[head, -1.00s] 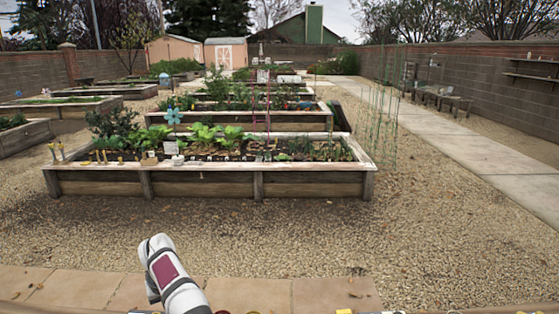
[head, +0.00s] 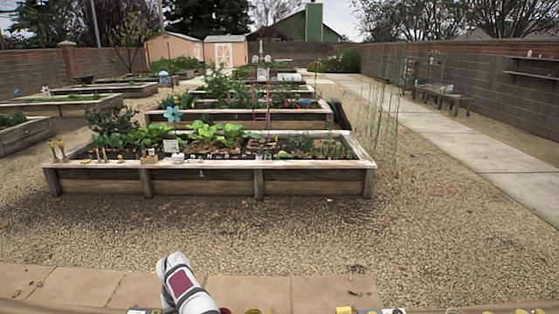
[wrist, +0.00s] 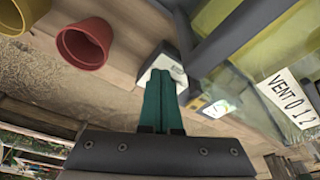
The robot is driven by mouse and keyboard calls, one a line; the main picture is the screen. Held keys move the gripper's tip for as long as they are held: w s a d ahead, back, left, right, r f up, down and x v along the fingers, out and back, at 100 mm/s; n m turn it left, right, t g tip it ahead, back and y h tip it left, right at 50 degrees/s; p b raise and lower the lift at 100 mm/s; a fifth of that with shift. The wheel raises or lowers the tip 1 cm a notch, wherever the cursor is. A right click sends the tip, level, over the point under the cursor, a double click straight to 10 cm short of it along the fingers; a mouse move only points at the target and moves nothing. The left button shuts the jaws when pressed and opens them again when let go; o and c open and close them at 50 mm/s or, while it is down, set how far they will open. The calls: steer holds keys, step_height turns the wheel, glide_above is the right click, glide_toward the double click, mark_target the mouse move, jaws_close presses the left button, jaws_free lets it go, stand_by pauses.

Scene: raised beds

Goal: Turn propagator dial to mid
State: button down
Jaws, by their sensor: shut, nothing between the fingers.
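In the wrist view my gripper (wrist: 160,80) has its two teal fingers together, with nothing between them. The fingertips overlap a small white-and-dark block (wrist: 150,62) on the wooden surface; I cannot tell whether they touch it. To the right is a yellowish see-through propagator (wrist: 262,55) with a white label (wrist: 290,100) reading "VENT 0 1 2". A small white plate with a dark mark (wrist: 218,108) sits between the fingers and that label. I cannot make out the dial or its setting. The head view shows only my arm, not the gripper.
A red pot (wrist: 85,42) and a yellow pot (wrist: 22,14) stand left of the fingers in the wrist view. In the head view, a planted wooden raised bed (head: 205,183) stands beyond open gravel (head: 300,230). Small items are cut off at the bottom edge.

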steer(key=shift+w+a, duration=0.2)
steer(key=shift+a, duration=0.05)
steer(key=shift+s+a, duration=0.25)
steer(key=shift+s, duration=0.05)
stand_by(0.4)
steer(key=shift+a, duration=0.1)
steer(key=shift+s+a, duration=0.2)
steer(key=shift+a, duration=0.3)
steer(key=shift+s+r, duration=0.15)
steer(key=shift+s, duration=0.25)
steer(key=v, duration=0.2)
steer(key=w+v, duration=0.1)
steer(key=v, duration=0.2)
steer(key=shift+a+r, duration=0.2)
steer(key=shift+r, duration=0.25)
